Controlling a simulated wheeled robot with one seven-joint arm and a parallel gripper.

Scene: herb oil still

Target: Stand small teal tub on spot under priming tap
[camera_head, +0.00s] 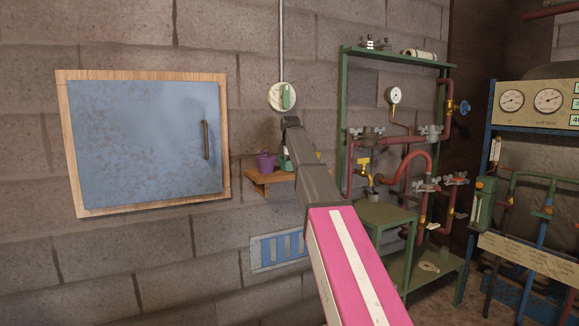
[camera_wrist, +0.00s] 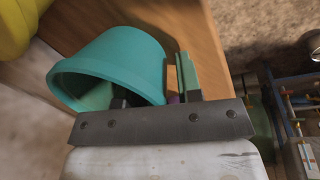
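The teal tub (camera_wrist: 115,58) sits on the wooden wall shelf, seen close up in the wrist view with its rim toward me. In the head view only a sliver of teal (camera_head: 284,164) shows beside my arm. My gripper (camera_wrist: 152,82) is at the tub with its fingers apart. One finger shows at the tub's mouth and the other outside its wall; I cannot tell whether either touches it. A yellow-handled tap (camera_head: 363,165) on the green pipe rack probably is the priming tap, above a green stand (camera_head: 387,212). The spot is not clear to see.
A purple pot (camera_head: 265,161) stands at the left on the wooden shelf (camera_head: 268,179). A yellow vessel (camera_wrist: 22,25) is close to the teal tub. Red pipes and valves (camera_head: 415,160) crowd the rack right of the shelf. A blue cabinet door (camera_head: 145,140) is shut at left.

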